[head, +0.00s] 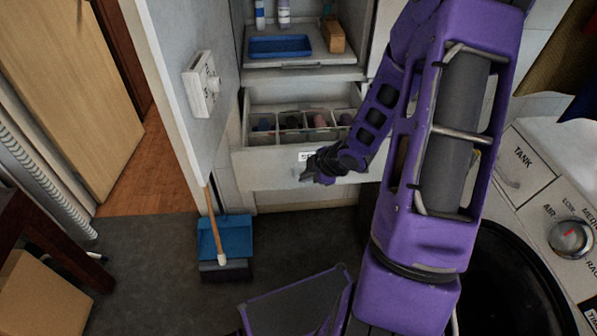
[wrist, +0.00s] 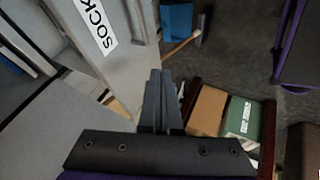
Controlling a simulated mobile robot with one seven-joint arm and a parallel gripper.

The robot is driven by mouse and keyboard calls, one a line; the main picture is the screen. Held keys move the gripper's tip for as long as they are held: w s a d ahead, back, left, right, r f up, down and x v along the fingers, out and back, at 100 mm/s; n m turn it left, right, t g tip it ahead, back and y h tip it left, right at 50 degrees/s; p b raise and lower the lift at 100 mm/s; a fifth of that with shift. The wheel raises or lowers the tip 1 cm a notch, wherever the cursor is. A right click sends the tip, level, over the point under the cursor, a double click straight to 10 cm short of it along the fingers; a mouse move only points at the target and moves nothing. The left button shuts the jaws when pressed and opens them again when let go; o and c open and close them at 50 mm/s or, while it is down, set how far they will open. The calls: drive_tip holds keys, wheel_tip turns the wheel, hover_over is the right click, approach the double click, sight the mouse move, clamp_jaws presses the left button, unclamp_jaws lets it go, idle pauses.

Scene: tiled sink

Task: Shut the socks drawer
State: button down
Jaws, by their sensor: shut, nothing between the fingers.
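The socks drawer (head: 258,172) is pulled out of the white cabinet, with a divided tray holding dark and pinkish items. Its pale front bears a small label (head: 305,156). In the wrist view, the drawer front (wrist: 122,72) is at the upper left, and its label (wrist: 95,22) reads "SOCK", cut off by the frame edge. My gripper (head: 308,173) is at the drawer front, just below the label, and hides part of it. In the wrist view, my gripper (wrist: 160,74) has its fingers together and empty beside the drawer front. I cannot tell whether they touch it.
A shelf with a blue tray (head: 280,46) is above the drawer. A blue dustpan (head: 232,238) with a broom stands on the floor at left, below the drawer. Dark floor below is mostly clear.

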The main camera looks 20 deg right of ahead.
drive_tip(key=b, duration=0.4)
approach(284, 175)
wheel_tip(284, 175, down, 4)
drive_tip(key=s+a, duration=0.2)
drive_tip(key=w, duration=0.1)
drive_tip(key=w+p, duration=0.1)
drive_tip(key=w, duration=0.1)
drive_tip(key=shift+w+d+f, duration=0.1)
drive_tip(key=shift+w+d, duration=0.3)
drive_tip(key=shift+w, duration=0.4)
drive_tip(key=shift+w+p, duration=0.1)
drive_tip(key=shift+p, duration=0.2)
